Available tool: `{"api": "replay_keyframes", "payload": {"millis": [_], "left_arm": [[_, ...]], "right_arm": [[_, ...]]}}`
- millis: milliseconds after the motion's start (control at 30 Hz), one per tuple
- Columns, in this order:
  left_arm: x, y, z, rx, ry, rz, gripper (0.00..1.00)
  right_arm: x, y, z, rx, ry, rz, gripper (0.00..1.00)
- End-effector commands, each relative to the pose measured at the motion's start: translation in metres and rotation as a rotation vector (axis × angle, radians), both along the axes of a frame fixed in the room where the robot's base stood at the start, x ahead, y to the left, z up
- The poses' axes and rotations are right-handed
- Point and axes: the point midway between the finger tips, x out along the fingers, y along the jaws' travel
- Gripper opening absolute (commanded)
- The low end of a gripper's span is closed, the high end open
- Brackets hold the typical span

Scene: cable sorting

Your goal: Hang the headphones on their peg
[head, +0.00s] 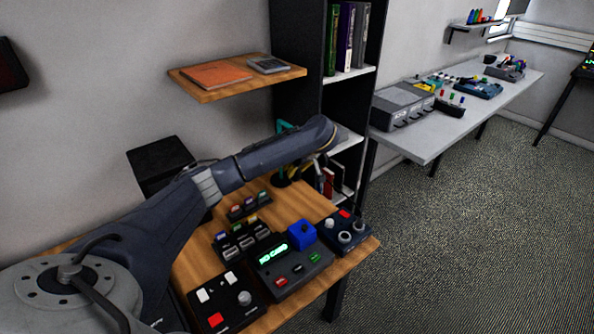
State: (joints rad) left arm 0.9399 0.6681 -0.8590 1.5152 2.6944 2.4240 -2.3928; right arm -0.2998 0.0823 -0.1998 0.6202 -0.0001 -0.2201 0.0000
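I cannot make out the headphones or their peg in the head view. My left arm reaches in from the lower left, over the wooden desk (355,262), and bends at the wrist near the shelf unit. What seems to be my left gripper (287,177) is a small dark shape with a little yellow below the wrist. It is mostly hidden by the arm, so I cannot tell whether it is open or holds anything. My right gripper is not in view.
On the desk are a screen box (290,262), a blue cube (302,235), a knob box (345,231) and a button panel (227,298). A black box (160,163) stands behind my arm. A wall shelf (240,84) hangs above; a bookshelf (360,80) stands behind. The carpet is clear at right.

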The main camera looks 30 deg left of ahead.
Motion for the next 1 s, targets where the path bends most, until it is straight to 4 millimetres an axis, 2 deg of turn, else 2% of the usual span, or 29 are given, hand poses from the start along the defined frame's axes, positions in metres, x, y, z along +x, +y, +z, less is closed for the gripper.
{"api": "replay_keyframes", "payload": {"millis": [400,1000], "left_arm": [[0.004,0.012,-0.014,0.000,0.000,0.001,0.00],[0.005,0.014,-0.024,0.000,-0.002,0.000,0.00]], "right_arm": [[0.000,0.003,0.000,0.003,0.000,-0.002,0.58],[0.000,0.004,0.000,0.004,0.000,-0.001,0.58]]}}
